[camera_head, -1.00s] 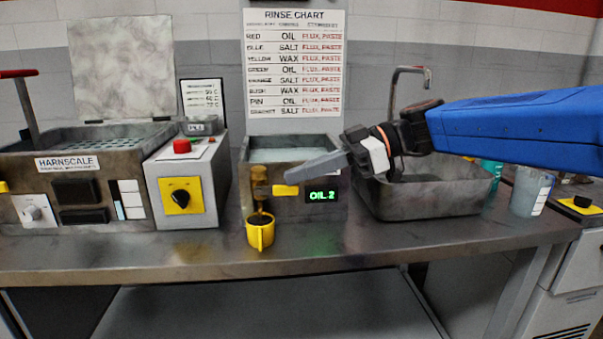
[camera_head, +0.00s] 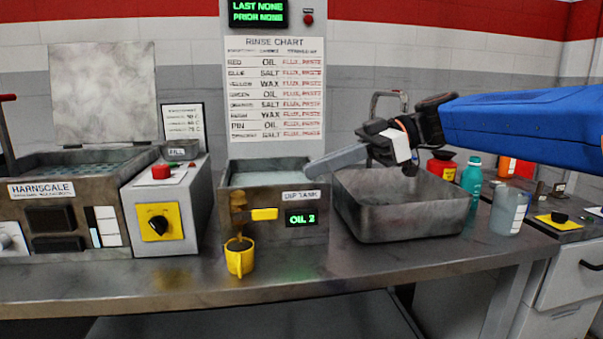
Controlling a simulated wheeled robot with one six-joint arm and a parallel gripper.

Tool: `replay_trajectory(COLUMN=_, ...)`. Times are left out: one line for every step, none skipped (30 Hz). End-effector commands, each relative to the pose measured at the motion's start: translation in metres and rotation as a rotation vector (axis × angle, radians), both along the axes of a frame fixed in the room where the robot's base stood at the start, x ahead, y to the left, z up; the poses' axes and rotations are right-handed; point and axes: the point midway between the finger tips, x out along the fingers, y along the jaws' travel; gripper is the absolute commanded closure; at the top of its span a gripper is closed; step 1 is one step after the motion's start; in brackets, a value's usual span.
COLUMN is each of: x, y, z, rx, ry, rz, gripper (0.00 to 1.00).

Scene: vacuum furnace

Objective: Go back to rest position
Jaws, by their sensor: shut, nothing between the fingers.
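My gripper (camera_head: 337,162) is shut, its grey fingers pointing left and held in the air above the right edge of the dip tank (camera_head: 262,205). Nothing shows between the fingers. My blue arm reaches in from the right side of the view. The dip tank has a yellow tap handle and a green display reading OIL 2. A yellow cup (camera_head: 240,260) with dark contents stands on the bench under the tap. My gripper is apart from the cup and the tap.
A grey metal basin (camera_head: 400,215) with a faucet lies under my arm. A red container (camera_head: 441,165), a teal bottle (camera_head: 471,178) and a clear beaker (camera_head: 508,212) stand to its right. The Harnscale machine (camera_head: 60,230) and a control box (camera_head: 165,215) stand left. The front bench strip is mostly clear.

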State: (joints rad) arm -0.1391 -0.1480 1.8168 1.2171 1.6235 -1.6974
Motion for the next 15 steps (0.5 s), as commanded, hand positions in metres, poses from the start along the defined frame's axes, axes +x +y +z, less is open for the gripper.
replay_trajectory(x=0.002, y=-0.006, z=0.001, rx=0.0, ry=-0.001, rz=-0.003, gripper=1.0)
replay_trajectory(x=0.003, y=-0.009, z=0.002, rx=0.0, ry=-0.001, rz=-0.002, gripper=1.0)
replay_trajectory(x=0.003, y=-0.012, z=0.003, rx=0.0, ry=-0.001, rz=-0.002, gripper=1.0)
replay_trajectory(x=0.004, y=-0.014, z=0.003, rx=0.0, ry=-0.001, rz=-0.002, gripper=1.0)
replay_trajectory(x=0.004, y=-0.016, z=0.004, rx=0.0, ry=-0.001, rz=-0.002, gripper=1.0)
replay_trajectory(x=0.005, y=-0.018, z=0.004, rx=0.0, ry=-0.002, rz=-0.002, gripper=1.0)
replay_trajectory(x=0.005, y=-0.019, z=0.005, rx=0.0, ry=-0.001, rz=-0.001, gripper=1.0)
replay_trajectory(x=0.005, y=-0.02, z=0.005, rx=-0.001, ry=0.0, rz=-0.002, gripper=1.0)
replay_trajectory(x=0.004, y=-0.022, z=0.004, rx=-0.006, ry=0.004, rz=-0.005, gripper=1.0)
replay_trajectory(x=0.003, y=-0.023, z=0.002, rx=-0.015, ry=0.012, rz=-0.012, gripper=1.0)
replay_trajectory(x=0.001, y=-0.025, z=-0.002, rx=-0.029, ry=0.021, rz=-0.022, gripper=1.0)
replay_trajectory(x=-0.002, y=-0.027, z=-0.007, rx=-0.053, ry=0.041, rz=-0.041, gripper=1.0)
replay_trajectory(x=-0.006, y=-0.03, z=-0.013, rx=-0.077, ry=0.059, rz=-0.061, gripper=1.0)
replay_trajectory(x=-0.01, y=-0.033, z=-0.02, rx=-0.106, ry=0.082, rz=-0.087, gripper=1.0)
replay_trajectory(x=-0.016, y=-0.039, z=-0.032, rx=-0.152, ry=0.118, rz=-0.127, gripper=1.0)
